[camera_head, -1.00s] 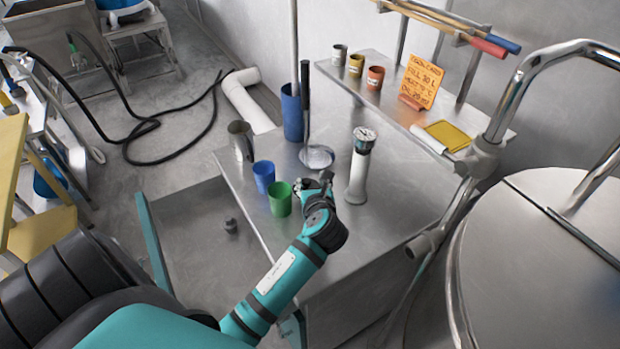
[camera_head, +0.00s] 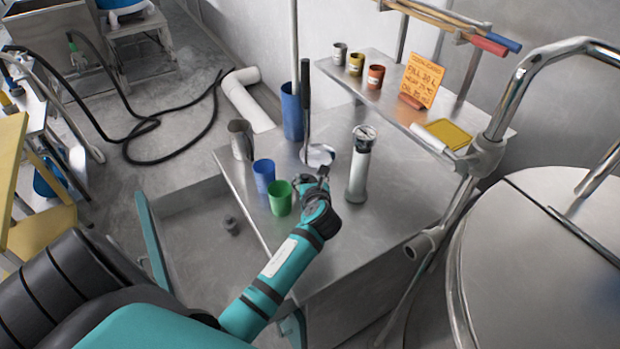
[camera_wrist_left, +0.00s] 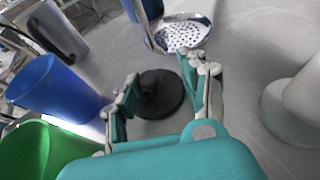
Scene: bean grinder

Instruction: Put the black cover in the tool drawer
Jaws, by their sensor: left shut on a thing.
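My left gripper (camera_head: 313,184) is over the steel table, beside the green cup and the tall white cylinder with a gauge. In the left wrist view its fingers (camera_wrist_left: 160,92) are closed on the black cover (camera_wrist_left: 158,97), a round dark disc with a raised middle. In the head view the gripper mostly hides the cover. I cannot tell whether the cover touches the tabletop. An open drawer (camera_head: 190,262) with a teal side sticks out from the table's left side, with a small dark grey piece (camera_head: 231,226) in it. My right gripper is out of view.
A green cup (camera_head: 280,198), a blue cup (camera_head: 264,175) and a metal cup (camera_head: 241,140) stand along the table's left edge. A perforated ladle (camera_head: 318,155) lies behind the gripper. The gauge cylinder (camera_head: 358,170) stands to its right. The table's front right is clear.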

